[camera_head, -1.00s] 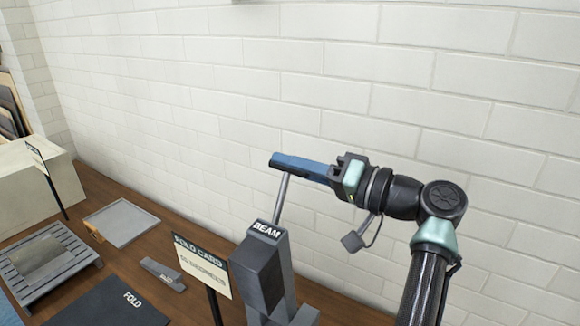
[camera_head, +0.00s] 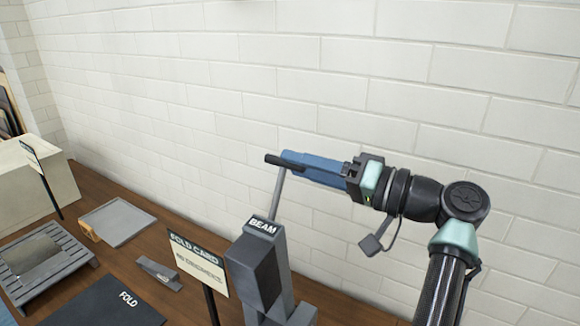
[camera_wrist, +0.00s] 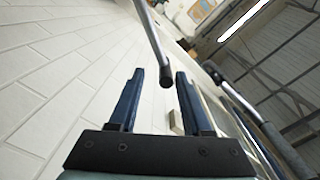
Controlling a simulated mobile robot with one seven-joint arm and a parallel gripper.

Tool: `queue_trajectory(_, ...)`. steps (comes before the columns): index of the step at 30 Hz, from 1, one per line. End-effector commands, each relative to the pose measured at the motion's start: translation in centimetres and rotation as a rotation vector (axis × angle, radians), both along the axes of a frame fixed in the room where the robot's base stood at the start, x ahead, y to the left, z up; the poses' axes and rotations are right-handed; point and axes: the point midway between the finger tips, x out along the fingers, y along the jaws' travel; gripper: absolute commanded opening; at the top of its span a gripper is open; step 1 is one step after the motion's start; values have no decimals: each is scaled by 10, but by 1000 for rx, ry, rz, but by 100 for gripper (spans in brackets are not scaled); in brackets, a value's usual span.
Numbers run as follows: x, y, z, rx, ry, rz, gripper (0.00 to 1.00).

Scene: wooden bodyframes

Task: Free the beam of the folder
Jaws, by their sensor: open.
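The folder stands at the bottom middle of the head view as a grey block, its beam labelled BEAM (camera_head: 263,228). A thin metal lever rod (camera_head: 276,195) rises from behind it, tilted slightly right, with a black grip (camera_head: 272,159) across its top. My gripper (camera_head: 288,160), with blue fingers, is at that grip from the right. In the wrist view my gripper (camera_wrist: 160,74) is open, and the black grip's end (camera_wrist: 166,77) lies between the fingertips, nearer the right finger, with no clear hold. The folder's lower part is cut off by the frame.
A FOLD CARD sign (camera_head: 200,262) on a post stands left of the folder. A dark FOLD mat (camera_head: 105,303), a small grey clamp-like piece (camera_head: 159,273), a grey tray (camera_head: 118,222) and a slatted rack (camera_head: 48,262) lie on the wooden bench. A brick wall is behind.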

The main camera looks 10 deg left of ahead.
Motion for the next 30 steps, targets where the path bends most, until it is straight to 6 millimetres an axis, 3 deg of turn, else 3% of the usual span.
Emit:
queue_trajectory(6,-17,-50,-4,0,-2,-4,48)
queue_trajectory(13,-30,-85,-3,-1,1,-3,48)
queue_trajectory(19,-34,-96,-2,-1,3,0,48)
queue_trajectory(30,-31,-93,-3,-17,0,-20,48)
